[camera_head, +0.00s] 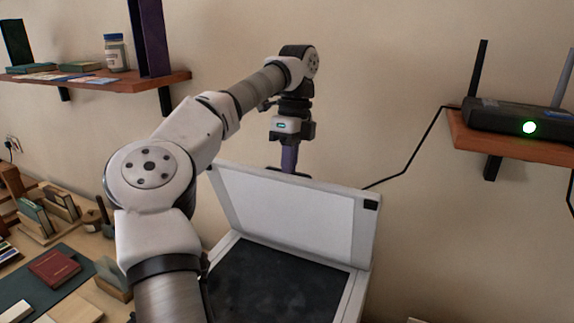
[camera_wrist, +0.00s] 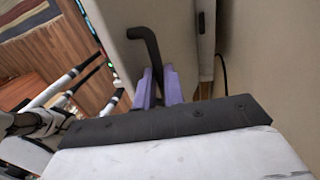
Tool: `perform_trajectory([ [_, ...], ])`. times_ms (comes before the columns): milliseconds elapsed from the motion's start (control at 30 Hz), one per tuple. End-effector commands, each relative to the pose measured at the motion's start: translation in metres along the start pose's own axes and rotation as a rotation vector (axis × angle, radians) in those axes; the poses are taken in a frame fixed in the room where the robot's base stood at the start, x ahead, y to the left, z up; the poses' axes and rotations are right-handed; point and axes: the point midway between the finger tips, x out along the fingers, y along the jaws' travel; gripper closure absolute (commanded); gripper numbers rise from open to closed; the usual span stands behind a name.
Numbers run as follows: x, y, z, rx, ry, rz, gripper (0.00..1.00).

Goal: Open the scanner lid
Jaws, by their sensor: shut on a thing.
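The scanner lid (camera_head: 285,212) stands raised and steeply tilted, its white inner side showing in the head view. The dark scanner bed (camera_head: 265,285) is uncovered below it, partly hidden by my arm and cut off by the frame. My gripper (camera_head: 288,168) points down at the lid's upper edge. In the wrist view its purple fingers (camera_wrist: 165,85) are shut on the bent black lid handle (camera_wrist: 147,45), against the lid's pale outer side (camera_wrist: 120,50). The exact grip contact is partly hidden.
A wall shelf (camera_head: 95,82) with a jar (camera_head: 116,52) is at the upper left. A router (camera_head: 520,118) sits on a right shelf (camera_head: 500,143). A desk with a red book (camera_head: 54,268) is at the lower left. The wall is close behind the lid.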

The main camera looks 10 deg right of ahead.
Motion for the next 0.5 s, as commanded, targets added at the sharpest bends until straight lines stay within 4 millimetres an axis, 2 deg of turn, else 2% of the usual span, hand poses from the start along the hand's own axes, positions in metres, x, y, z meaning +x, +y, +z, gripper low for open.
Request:
perform_trajectory([
  [33, 0.0073, -0.0034, -0.0004, 0.001, 0.003, 0.003, 1.00],
  [267, 0.0075, -0.0032, -0.0003, 0.002, 0.003, 0.004, 1.00],
  [300, 0.0076, -0.0032, -0.0003, 0.002, 0.003, 0.004, 0.84],
  [433, 0.0062, -0.0025, -0.0001, 0.001, 0.003, 0.003, 0.67],
  [500, 0.0055, -0.0021, 0.0000, 0.001, 0.002, 0.003, 0.67],
])
